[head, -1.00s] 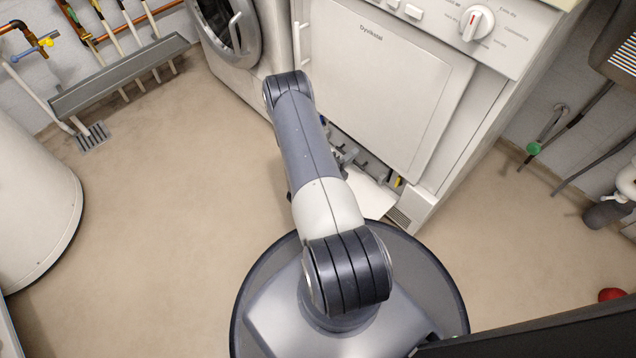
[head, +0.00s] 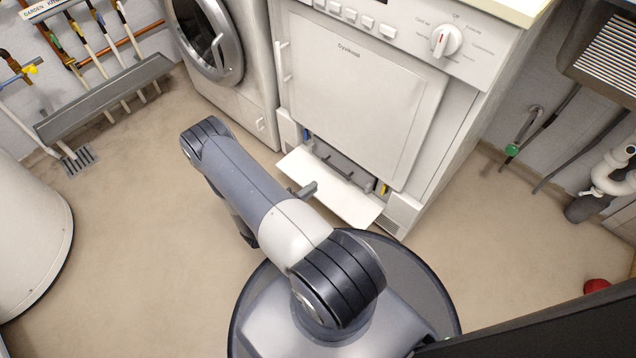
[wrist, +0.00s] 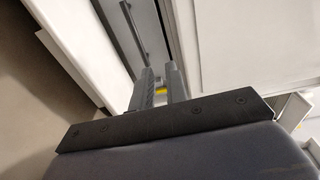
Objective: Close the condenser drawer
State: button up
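The white dryer (head: 365,90) stands ahead with its low compartment exposed. A white flap or front panel (head: 345,201) juts out at its foot. The grey condenser drawer (head: 338,162) shows behind it in the opening, with a dark bar-like handle; how far the drawer stands out is hard to tell. In the wrist view the dark handle (wrist: 134,22) lies beyond the fingers, beside a white edge. My gripper (wrist: 160,72) has its two grey fingers apart with a narrow gap and nothing held. In the head view my gripper (head: 306,190) is partly hidden by my arm, over the white panel.
A front-loading washer (head: 215,45) stands left of the dryer. A white cylinder (head: 28,235) is at far left. A floor drain (head: 77,161) and grey trough (head: 105,98) are along the left wall. A red object (head: 597,286) lies at right. The floor between is clear.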

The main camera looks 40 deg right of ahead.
jog(key=o, duration=0.4)
jog(key=w+m+g+y, duration=0.1)
jog(key=w+d+g, duration=0.1)
jog(key=g, duration=0.1)
jog(key=w+d+m+g+y, duration=0.1)
jog(key=w, duration=0.1)
jog(key=shift+w+f+m+y, duration=0.1)
jog(key=shift+f+m+y, duration=0.2)
jog(key=shift+f, duration=0.1)
jog(key=shift+c, duration=0.2)
jog(key=shift+g+y, duration=0.4)
jog(key=shift+g, duration=0.1)
jog(key=b+x, duration=0.1)
jog(key=x, duration=0.2)
jog(key=b+x, duration=0.1)
jog(key=x, duration=0.3)
jog(key=w+b+x, duration=0.1)
jog(key=x, duration=0.2)
jog(key=shift+s+d+f, duration=0.1)
jog(key=shift+d+f, duration=0.15)
jog(key=shift+d, duration=0.15)
jog(key=shift+c, duration=0.5)
grip_shut()
